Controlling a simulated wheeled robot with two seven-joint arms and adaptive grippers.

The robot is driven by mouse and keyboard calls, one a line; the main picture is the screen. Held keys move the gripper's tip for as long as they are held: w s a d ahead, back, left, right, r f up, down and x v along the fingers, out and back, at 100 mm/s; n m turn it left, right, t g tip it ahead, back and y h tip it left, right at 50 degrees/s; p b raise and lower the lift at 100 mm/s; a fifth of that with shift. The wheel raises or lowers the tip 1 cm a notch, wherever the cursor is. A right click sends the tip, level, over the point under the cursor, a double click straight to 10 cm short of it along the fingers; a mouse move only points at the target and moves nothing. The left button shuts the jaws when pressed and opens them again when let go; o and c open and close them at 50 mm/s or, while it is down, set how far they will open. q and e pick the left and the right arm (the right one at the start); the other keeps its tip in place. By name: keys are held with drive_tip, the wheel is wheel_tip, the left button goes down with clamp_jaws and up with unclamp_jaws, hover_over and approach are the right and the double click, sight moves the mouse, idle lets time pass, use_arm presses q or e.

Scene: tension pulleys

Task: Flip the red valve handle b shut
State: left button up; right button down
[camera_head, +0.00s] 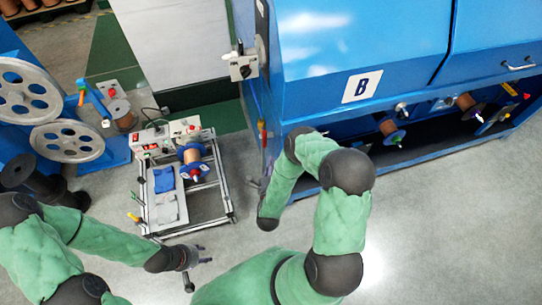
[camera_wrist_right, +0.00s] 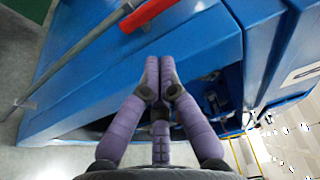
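The red valve handle (camera_wrist_right: 147,13) shows in the right wrist view, at the top and slanting up to the right, beside a thin grey pipe. It lies beyond my right fingertips (camera_wrist_right: 158,80), with a gap in the picture. Those purple fingers have their tips together with nothing between them. In the head view, small red and yellow parts (camera_head: 262,131) hang at the blue machine's left corner, and my right gripper (camera_head: 262,182) is below them, partly hidden by my arm. My left gripper (camera_head: 201,255) is low over the floor, apart from the valve; its opening is unclear.
A blue machine (camera_head: 362,48) marked B fills the upper right, with spools in its lower bay. A metal frame cart (camera_head: 230,208) with a spool and cloths stands left of my right arm. Grey pulleys (camera_head: 67,141) stand at the left. Floor between cart and machine is clear.

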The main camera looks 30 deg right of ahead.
sight(265, 139)
drive_tip(key=b+x, duration=0.2)
drive_tip(key=x, duration=0.6)
drive_tip(key=shift+w+d, duration=0.15)
drive_tip(key=shift+w, duration=0.15)
drive_tip(key=shift+w, duration=0.1)
